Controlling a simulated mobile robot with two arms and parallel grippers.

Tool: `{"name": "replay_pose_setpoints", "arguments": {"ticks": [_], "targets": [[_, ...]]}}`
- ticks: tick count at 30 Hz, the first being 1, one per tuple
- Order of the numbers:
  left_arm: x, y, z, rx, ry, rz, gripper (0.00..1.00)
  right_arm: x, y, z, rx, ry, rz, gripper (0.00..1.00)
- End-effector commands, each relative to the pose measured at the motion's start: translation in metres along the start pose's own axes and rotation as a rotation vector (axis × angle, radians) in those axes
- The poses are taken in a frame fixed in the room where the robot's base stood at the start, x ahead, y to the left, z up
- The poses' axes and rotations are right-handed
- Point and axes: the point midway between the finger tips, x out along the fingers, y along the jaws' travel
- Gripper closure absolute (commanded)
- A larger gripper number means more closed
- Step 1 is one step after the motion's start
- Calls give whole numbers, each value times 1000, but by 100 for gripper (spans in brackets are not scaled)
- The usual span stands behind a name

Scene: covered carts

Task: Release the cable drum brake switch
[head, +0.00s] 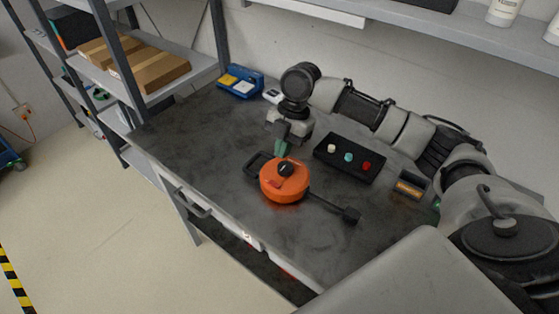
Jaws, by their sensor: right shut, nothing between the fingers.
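An orange cable drum (284,184) with a black frame lies on the dark grey workbench (325,238). A black knob (285,169) sits on top of it. A small red part (273,183), perhaps the brake switch, shows on its upper face. The drum's black cable with a plug (350,214) stretches out to the right on the bench. My right gripper (281,150) comes down just behind the drum's knob, its green fingertips shut with nothing between them. I cannot tell whether the fingertips touch the drum. My left gripper is not in view.
A black box with white, teal and red buttons (349,158) lies right of the drum. A blue case (240,81) stands at the back left corner, and a small device with an orange display (409,186) at the right. The bench left of the drum is clear.

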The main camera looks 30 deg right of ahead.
Motion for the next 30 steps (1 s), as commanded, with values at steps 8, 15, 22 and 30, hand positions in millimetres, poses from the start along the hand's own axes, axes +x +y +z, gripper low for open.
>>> {"name": "replay_pose_setpoints", "arguments": {"ticks": [8,15,22,30], "targets": [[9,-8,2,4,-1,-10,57,-42,-5,0,0,-1,2,100],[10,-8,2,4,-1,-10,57,-49,-6,0,0,1,0,100],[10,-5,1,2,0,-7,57,-49,-6,0,-1,1,0,100],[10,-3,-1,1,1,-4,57,-48,-6,0,-1,1,0,100]]}}
